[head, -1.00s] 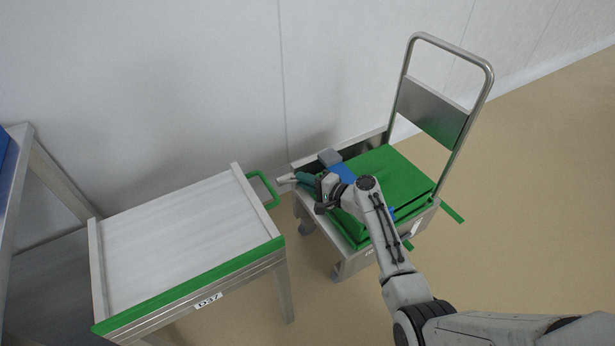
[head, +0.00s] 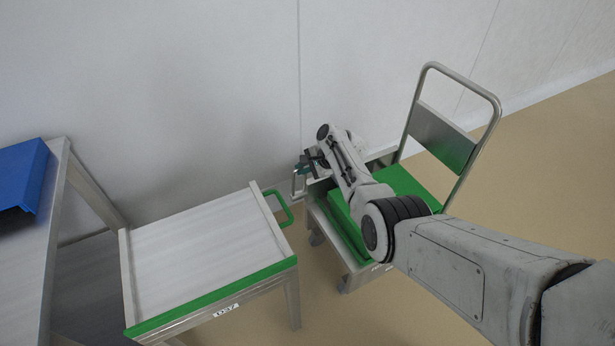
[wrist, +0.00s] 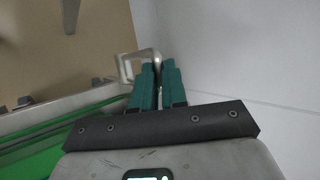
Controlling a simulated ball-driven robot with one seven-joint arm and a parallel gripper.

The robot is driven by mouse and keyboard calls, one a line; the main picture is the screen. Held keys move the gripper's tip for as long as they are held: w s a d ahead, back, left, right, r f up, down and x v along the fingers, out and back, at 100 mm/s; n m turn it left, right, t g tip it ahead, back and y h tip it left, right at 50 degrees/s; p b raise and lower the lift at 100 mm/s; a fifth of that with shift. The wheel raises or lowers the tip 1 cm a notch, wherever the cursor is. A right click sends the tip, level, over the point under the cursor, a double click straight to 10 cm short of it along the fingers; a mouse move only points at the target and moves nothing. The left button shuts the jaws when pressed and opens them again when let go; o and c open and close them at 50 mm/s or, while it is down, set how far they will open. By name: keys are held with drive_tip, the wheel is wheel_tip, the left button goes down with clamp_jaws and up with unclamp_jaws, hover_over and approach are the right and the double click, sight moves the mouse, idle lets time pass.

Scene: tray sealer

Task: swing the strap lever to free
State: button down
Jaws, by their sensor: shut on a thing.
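The strap lever, a bent bare-metal bar (head: 295,184), stands out at the left end of the trolley in the head view. It also shows in the wrist view (wrist: 126,66). My gripper (wrist: 158,68) has teal fingers closed together on the end of this bar. In the head view my gripper (head: 304,167) is small and partly covered by my own arm. The trolley (head: 353,272) carries green lids or crates (head: 412,186). My arm hides the trolley's middle, including where the blue strap lay.
A metal-topped table (head: 205,240) with a green edge and green side handle (head: 288,208) stands left of the trolley, with a narrow gap between. A wall is close behind. A blue object (head: 22,175) lies on a bench at far left. Open floor lies to the right.

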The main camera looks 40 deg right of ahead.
drive_tip(key=shift+w+d+r+b, duration=0.1)
drive_tip(key=shift+w+b, duration=0.2)
drive_tip(key=shift+w, duration=0.25)
drive_tip(key=shift+w+d+r+b, duration=0.1)
drive_tip(key=shift+w+b, duration=0.15)
drive_tip(key=shift+w, duration=0.25)
drive_tip(key=shift+w+r, duration=0.1)
drive_tip(key=c, duration=1.2)
unclamp_jaws()
drive_tip(key=shift+o, duration=0.2)
drive_tip(key=shift+f, duration=0.2)
drive_tip(key=shift+a, duration=0.1)
